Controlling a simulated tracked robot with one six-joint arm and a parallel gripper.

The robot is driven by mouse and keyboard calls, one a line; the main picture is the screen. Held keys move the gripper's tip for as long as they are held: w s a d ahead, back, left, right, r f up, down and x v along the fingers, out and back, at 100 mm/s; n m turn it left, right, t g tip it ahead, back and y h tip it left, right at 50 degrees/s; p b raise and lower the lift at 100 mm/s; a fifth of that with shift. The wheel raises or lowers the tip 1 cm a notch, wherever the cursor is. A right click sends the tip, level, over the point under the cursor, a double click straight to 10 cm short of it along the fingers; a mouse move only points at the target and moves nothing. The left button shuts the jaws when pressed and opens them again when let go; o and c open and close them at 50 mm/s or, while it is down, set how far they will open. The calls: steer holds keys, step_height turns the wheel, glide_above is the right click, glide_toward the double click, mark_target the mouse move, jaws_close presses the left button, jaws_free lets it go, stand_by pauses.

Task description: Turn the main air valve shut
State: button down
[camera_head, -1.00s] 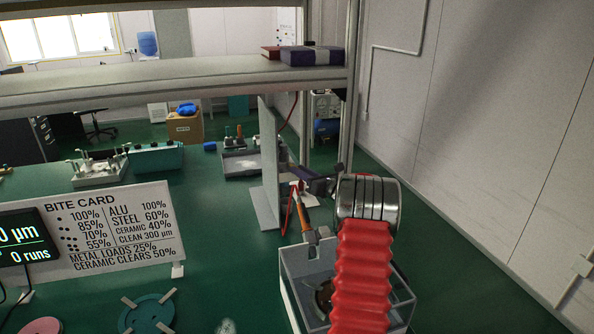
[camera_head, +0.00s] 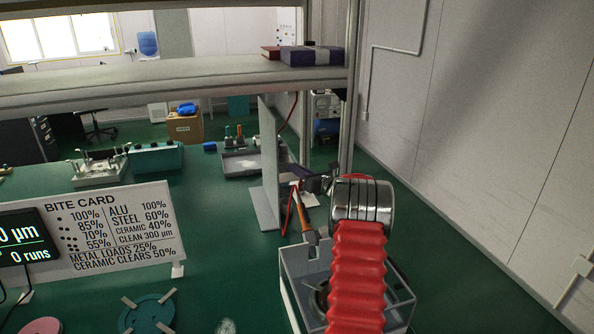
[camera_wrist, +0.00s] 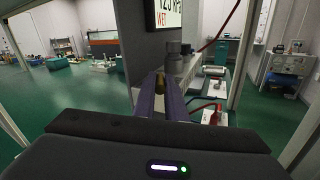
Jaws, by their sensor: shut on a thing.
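In the wrist view the two purple-grey fingers of my gripper (camera_wrist: 160,92) are shut around a small olive-yellow part (camera_wrist: 160,82), which looks like the handle of the main air valve. Grey fittings stand just behind it beside a post. Most of the valve is hidden by the fingers, so its angle cannot be told. In the head view my gripper (camera_head: 318,184) is small and dark beside the upright panel, partly hidden behind my steel wrist drum. The valve itself cannot be made out there.
A grey upright panel (camera_head: 271,165) stands left of my gripper. A red hose (camera_wrist: 219,28) and a red-and-white item (camera_wrist: 210,116) are to the right in the wrist view. An open clear-sided box (camera_head: 300,290) lies below my arm. A shelf (camera_head: 180,75) spans above the green bench.

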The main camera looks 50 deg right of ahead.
steer(key=shift+d+y, duration=0.15)
steer(key=shift+y, duration=0.15)
steer(key=shift+d+r+n+y, duration=0.1)
steer(key=shift+d+n+y, duration=0.1)
steer(key=shift+n+y, duration=0.45)
steer(key=shift+y, duration=0.35)
steer(key=c, duration=2.1)
jaws_free()
steer(key=shift+s, duration=0.1)
steer(key=s, duration=1.3)
steer(key=shift+s+d, duration=0.3)
steer(key=shift+c, duration=0.3)
